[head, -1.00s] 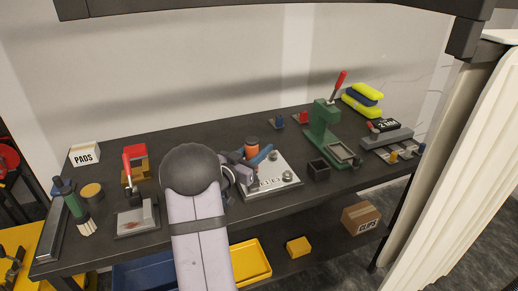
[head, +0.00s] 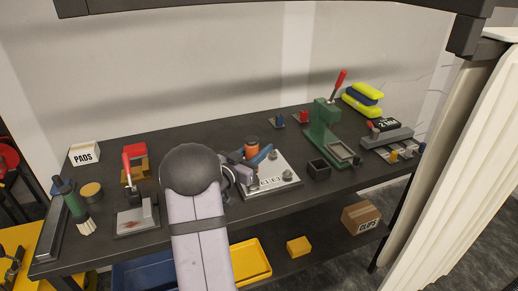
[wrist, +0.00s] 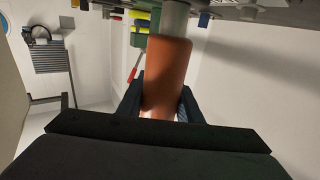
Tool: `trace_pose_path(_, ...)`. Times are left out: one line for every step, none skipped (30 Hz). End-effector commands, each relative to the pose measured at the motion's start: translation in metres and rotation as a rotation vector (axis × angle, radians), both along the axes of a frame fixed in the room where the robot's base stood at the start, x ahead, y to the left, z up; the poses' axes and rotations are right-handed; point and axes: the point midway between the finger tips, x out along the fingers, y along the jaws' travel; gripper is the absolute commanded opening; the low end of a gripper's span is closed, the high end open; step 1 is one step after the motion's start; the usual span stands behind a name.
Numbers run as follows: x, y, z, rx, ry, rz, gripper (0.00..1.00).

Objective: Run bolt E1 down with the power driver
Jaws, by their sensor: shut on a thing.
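The power driver (head: 252,142) has an orange-brown body and stands upright over the left part of a pale metal plate (head: 289,184). My gripper (head: 258,158), with blue fingers, is shut around the driver's body. The wrist view shows the orange driver (wrist: 167,75) between my dark blue fingers, with a grey shaft running toward the plate at the top. The plate has labels along its front edge and bolt heads (head: 287,174) on its right side. Bolt E1 and the driver's tip are hidden by my gripper and arm, so I cannot tell whether they touch.
A small dark open box (head: 318,169) and a green press (head: 322,130) stand right of the plate. A red-handled clamp fixture (head: 135,215) stands left of my arm. Yellow bins (head: 250,262) are on the lower shelf. The bench behind the driver is mostly clear.

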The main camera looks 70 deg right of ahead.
Motion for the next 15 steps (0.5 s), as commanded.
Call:
trace_pose_path(0.0,0.0,0.002,-0.004,-0.001,0.0,0.0)
trace_pose_path(0.0,0.0,0.002,-0.004,-0.001,0.0,0.0)
trace_pose_path(0.0,0.0,0.002,-0.004,-0.001,0.0,0.0)
trace_pose_path(0.0,0.0,0.003,-0.004,-0.001,0.0,0.0)
trace_pose_path(0.0,0.0,0.003,-0.004,-0.001,0.0,0.0)
trace_pose_path(0.0,0.0,0.004,-0.004,-0.001,0.0,0.0)
trace_pose_path(0.0,0.0,0.005,-0.004,-0.001,0.0,0.0)
trace_pose_path(0.0,0.0,0.006,-0.004,-0.001,0.0,0.0)
trace_pose_path(0.0,0.0,0.008,-0.004,-0.001,0.0,0.0)
trace_pose_path(0.0,0.0,0.009,-0.004,-0.001,0.0,0.0)
trace_pose_path(0.0,0.0,0.01,-0.004,-0.001,0.0,0.0)
trace_pose_path(0.0,0.0,0.012,-0.004,-0.001,0.0,0.0)
trace_pose_path(0.0,0.0,0.013,-0.004,-0.001,0.0,0.0)
trace_pose_path(0.0,0.0,0.015,-0.004,-0.001,0.0,0.0)
trace_pose_path(0.0,0.0,0.016,-0.004,-0.001,0.0,0.0)
